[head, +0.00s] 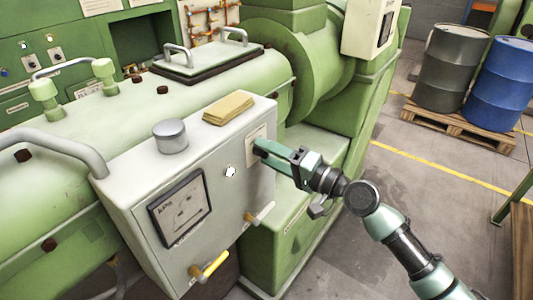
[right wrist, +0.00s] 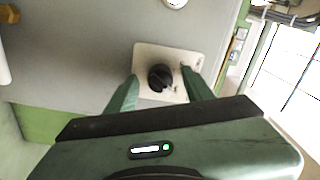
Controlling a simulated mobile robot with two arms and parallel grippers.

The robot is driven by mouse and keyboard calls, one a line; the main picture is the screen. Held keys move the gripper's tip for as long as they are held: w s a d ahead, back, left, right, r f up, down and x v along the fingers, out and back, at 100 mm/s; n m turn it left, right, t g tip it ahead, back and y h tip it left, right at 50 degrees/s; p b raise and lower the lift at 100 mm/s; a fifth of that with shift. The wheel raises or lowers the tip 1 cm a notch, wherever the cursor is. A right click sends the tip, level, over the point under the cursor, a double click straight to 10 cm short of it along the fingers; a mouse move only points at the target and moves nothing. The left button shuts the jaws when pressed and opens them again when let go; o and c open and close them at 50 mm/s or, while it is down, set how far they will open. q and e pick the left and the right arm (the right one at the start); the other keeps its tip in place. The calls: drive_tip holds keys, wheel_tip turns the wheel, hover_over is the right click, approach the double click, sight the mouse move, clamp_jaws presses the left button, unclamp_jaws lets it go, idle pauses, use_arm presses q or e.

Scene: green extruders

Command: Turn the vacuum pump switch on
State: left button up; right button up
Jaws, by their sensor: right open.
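The vacuum pump switch is a black rotary knob (right wrist: 160,78) on a pale plate (right wrist: 150,53), set in the face of a grey control box (head: 135,195). In the head view the plate (head: 257,138) shows at the box's right end, and my gripper hides the knob. My right gripper (head: 262,150) is at the plate. In the right wrist view its two green fingers (right wrist: 160,88) are open, one on each side of the knob; I cannot tell whether they touch it. My left gripper is not in view.
The box also carries a gauge (head: 181,207), a yellow-handled valve (head: 210,267) and a pale-handled lever (head: 260,214). A grey cylinder (head: 170,137) and a tan stack (head: 228,108) sit on top. Drums (head: 452,68) stand on a pallet at the back right.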

drive_tip(key=b+v, duration=0.2)
drive_tip(key=v, duration=0.5)
drive_tip(key=shift+b, duration=0.35)
